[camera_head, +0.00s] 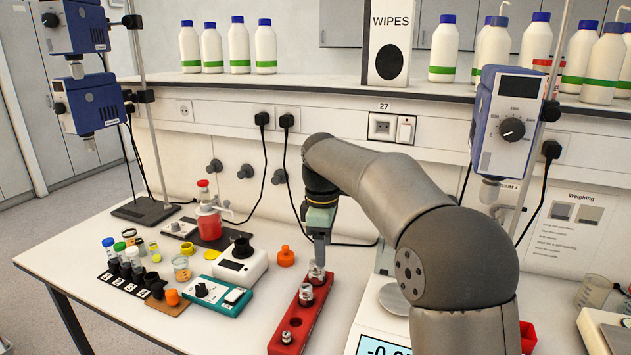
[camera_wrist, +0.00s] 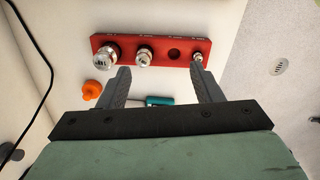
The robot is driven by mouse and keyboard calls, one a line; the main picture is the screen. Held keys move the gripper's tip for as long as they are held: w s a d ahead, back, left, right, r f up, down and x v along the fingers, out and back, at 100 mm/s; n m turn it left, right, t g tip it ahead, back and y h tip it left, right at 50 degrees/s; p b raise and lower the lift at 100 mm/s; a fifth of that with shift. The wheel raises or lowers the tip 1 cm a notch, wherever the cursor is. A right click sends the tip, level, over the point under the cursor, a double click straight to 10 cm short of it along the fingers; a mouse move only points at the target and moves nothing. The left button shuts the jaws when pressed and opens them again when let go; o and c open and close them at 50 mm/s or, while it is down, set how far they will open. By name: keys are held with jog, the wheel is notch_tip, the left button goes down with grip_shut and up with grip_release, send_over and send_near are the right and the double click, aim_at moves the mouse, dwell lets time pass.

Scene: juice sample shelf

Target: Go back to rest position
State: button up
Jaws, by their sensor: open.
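My gripper (camera_head: 319,258) is at the end of my bent arm, pointing down near the far end of a red weight rack (camera_head: 276,346). In the wrist view its two fingers (camera_wrist: 164,88) are spread with nothing between them. The rack (camera_wrist: 222,46) lies beyond the fingertips there. It holds a large metal weight (camera_wrist: 105,57), a medium one (camera_wrist: 144,55) and a small one (camera_wrist: 198,57), with an empty hole (camera_wrist: 174,54) between medium and small. In the head view the fingers partly cover the large weight (camera_head: 317,273); contact cannot be told.
A balance (camera_head: 384,343) stands right of the rack, partly behind my arm. An orange piece (camera_head: 286,256), a white instrument (camera_head: 240,265), a teal device (camera_head: 217,296) and a vial rack (camera_head: 125,285) stand left. An overhead stirrer (camera_head: 507,125) on a stand rises behind my arm.

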jog(key=s+d+f+m, duration=0.3)
jog(key=s+d+m, duration=0.1)
jog(key=s, duration=0.6)
jog(key=s+d+f+m, duration=0.4)
jog(key=s+d+m, duration=0.1)
jog(key=s, duration=0.6)
jog(key=s+d+f+m, duration=0.4)
jog(key=s+d+m, duration=0.1)
jog(key=s, duration=0.6)
jog(key=shift+s+m+t, duration=0.2)
jog(key=shift+m+t, duration=0.1)
jog(key=shift+m, duration=0.6)
